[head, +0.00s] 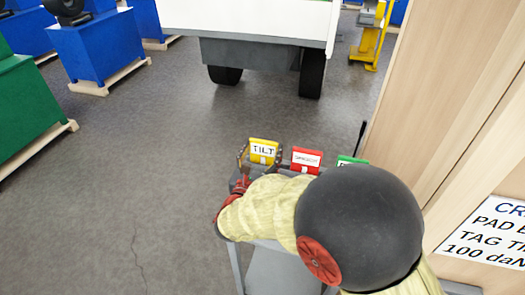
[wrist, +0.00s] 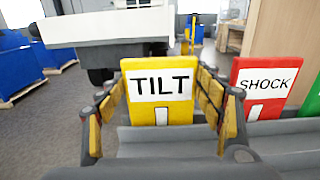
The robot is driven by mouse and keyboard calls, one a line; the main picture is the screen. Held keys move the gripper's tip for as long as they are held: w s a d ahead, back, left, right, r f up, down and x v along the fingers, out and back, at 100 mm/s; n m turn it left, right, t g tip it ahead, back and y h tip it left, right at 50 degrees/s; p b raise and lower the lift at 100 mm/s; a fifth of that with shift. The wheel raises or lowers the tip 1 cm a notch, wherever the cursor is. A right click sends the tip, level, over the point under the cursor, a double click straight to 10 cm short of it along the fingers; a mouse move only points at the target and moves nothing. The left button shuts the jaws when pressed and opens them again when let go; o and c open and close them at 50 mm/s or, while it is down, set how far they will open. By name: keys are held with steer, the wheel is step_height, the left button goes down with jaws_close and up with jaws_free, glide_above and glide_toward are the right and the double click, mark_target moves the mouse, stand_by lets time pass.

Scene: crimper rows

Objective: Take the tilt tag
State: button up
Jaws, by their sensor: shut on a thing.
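The tilt tag is a yellow block with a white label reading TILT (wrist: 161,65), upright in the middle of the wrist view. In the head view the tilt tag (head: 263,146) shows at the left end of a row on a grey cart. My gripper (wrist: 165,95) has its yellow-padded fingers on the left and right sides of the tag, shut on it. In the head view my gripper (head: 262,160) is partly hidden behind my arm. The tag's lower edge is close to the grey tray (wrist: 275,135); I cannot tell whether they touch.
A red SHOCK tag (wrist: 262,84) stands just right of the tilt tag, and a green tag (head: 350,160) is beyond it. A wooden panel (head: 425,90) rises on the right. A white vehicle or machine (head: 250,20) stands ahead. Open grey floor (head: 130,150) lies to the left.

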step_height(320, 180, up, 6)
steer(key=p, duration=0.3)
steer(key=shift+f+p, duration=0.15)
steer(key=shift+p, duration=0.2)
